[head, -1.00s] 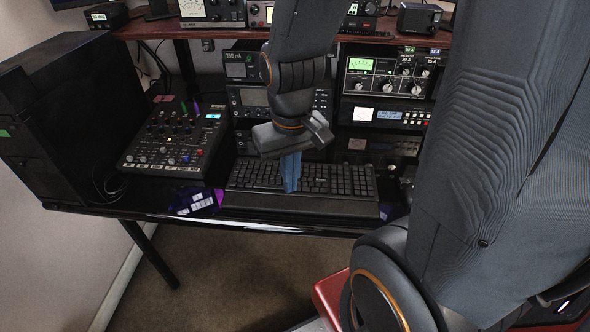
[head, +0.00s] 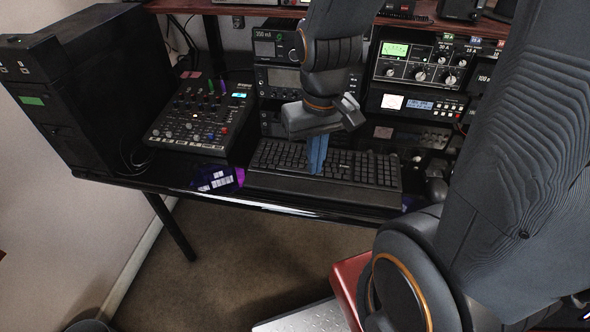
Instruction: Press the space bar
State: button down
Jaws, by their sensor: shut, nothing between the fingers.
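A black keyboard (head: 368,170) lies on the black glossy desk, with a dark wrist rest (head: 300,186) along its front edge. My gripper (head: 316,172) points down over the front middle of the keyboard. Its blue fingers are shut together with nothing between them. The fingertips are at or just above the front key rows, where the space bar lies. The space bar cannot be made out; the fingers cover that area. I cannot tell whether the tips touch a key.
A mixer (head: 202,118) stands left of the keyboard, beside a black case (head: 100,85). Radio units (head: 425,62) are stacked behind. A black mouse (head: 437,188) is at the right. A purple patterned item (head: 215,179) lies at the desk's front edge (head: 275,208).

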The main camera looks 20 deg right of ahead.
aim_at(294, 170)
jog(key=z, duration=2.75)
jog(key=k, duration=1.05)
jog(key=u, duration=1.2)
